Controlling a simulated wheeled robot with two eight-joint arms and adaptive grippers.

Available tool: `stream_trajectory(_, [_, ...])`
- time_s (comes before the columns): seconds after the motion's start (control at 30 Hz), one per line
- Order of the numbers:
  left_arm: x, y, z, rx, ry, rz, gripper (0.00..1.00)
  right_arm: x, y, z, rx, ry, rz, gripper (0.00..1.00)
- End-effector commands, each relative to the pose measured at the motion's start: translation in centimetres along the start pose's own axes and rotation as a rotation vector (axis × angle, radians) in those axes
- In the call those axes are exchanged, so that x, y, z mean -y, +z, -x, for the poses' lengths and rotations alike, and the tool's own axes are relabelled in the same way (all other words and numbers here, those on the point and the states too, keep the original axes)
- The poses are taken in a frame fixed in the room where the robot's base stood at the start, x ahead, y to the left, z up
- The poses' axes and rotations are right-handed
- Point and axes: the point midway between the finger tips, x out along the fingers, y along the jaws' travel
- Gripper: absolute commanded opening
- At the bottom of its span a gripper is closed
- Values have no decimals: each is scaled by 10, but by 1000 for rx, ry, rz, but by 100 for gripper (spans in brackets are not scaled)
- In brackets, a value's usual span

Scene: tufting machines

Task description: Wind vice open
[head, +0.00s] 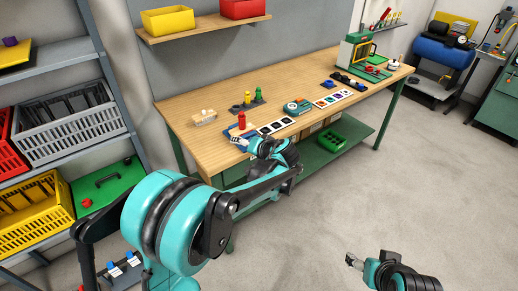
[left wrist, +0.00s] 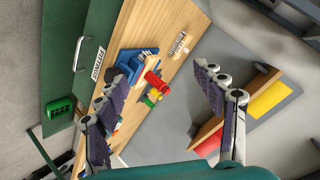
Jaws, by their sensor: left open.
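A blue block-like device (left wrist: 126,60), which looks like the vice, sits at the table's near left edge in the left wrist view. In the head view its blue base (head: 231,133) is partly hidden by my left gripper. A red cylinder (left wrist: 153,82) stands close to it, and also shows in the head view (head: 242,121); I cannot tell whether they are joined. My left gripper (left wrist: 161,74) is open and empty, its fingers spread on either side of the red cylinder in the picture, apart from it. My right gripper (head: 351,261) hangs over the floor, its jaws too small to judge.
The wooden table (head: 290,82) also carries a wooden block (head: 204,117), green and yellow pegs (head: 252,98), a teal tape-like tool (head: 297,107) and a row of cards (head: 330,101). A green crate (head: 331,142) is on the lower shelf.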

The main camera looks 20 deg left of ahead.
Motion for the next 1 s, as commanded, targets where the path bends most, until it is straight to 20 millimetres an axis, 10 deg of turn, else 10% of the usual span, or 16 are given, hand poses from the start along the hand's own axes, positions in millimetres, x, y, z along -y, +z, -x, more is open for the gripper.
stream_trajectory(0.2, [-73,-32,-56,-126,-212,-8,70,0,6,-9,0,0,0,70])
stream_trajectory(0.5, [-147,-29,-88,-291,-411,8,70,0,10,-14,0,0,0,70])
stream_trajectory(1.0, [-139,-38,-135,-326,-451,16,70,0,19,-27,0,0,0,70])
